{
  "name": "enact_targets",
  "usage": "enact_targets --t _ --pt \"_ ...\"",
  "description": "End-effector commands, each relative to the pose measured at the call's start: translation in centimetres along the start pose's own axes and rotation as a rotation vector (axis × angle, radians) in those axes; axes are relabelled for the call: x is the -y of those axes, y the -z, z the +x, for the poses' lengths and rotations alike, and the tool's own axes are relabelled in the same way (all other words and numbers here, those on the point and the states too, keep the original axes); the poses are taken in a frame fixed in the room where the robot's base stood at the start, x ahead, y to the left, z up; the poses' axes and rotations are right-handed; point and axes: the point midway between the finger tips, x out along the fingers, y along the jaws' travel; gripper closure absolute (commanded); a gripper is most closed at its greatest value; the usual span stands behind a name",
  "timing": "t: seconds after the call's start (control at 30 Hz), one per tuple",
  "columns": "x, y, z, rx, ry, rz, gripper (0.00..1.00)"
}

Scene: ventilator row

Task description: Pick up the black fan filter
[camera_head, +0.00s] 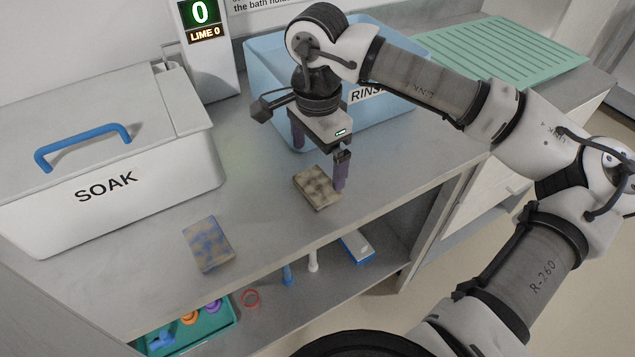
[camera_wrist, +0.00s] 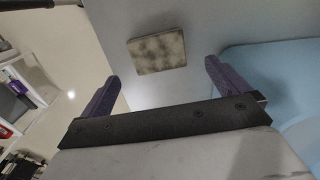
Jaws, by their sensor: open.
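A flat rectangular filter (camera_head: 317,187), blotched dark and dusty beige, lies on the grey counter near its front edge. I take it for the black fan filter; dust covers much of it. It also shows in the wrist view (camera_wrist: 157,51), whole and lying between the lines of my two fingers, beyond their tips. My gripper (camera_head: 319,166) is open and empty above the filter, pointing down, its purple fingers spread. The right finger overlaps the filter's edge in the head view; I cannot tell the exact height between them. Both fingers show in the wrist view (camera_wrist: 162,72).
A blue-patched dusty filter (camera_head: 208,244) lies at left on the counter. A lidded SOAK box (camera_head: 110,190) stands behind it. A blue RINSE tub (camera_head: 262,75) stands right behind my gripper. A green ribbed rack (camera_head: 510,50) is at back right. A lower shelf holds small items.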

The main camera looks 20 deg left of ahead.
Motion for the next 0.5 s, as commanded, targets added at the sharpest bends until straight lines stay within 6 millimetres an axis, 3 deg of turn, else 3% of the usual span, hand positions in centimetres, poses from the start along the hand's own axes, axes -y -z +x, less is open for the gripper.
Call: enact_targets --t 0.17,0.5 --pt "-0.1 -0.1 1.0 0.002 0.000 -0.001 0.00" --pt "-0.3 -0.3 5.4 0.001 0.001 0.000 0.00"
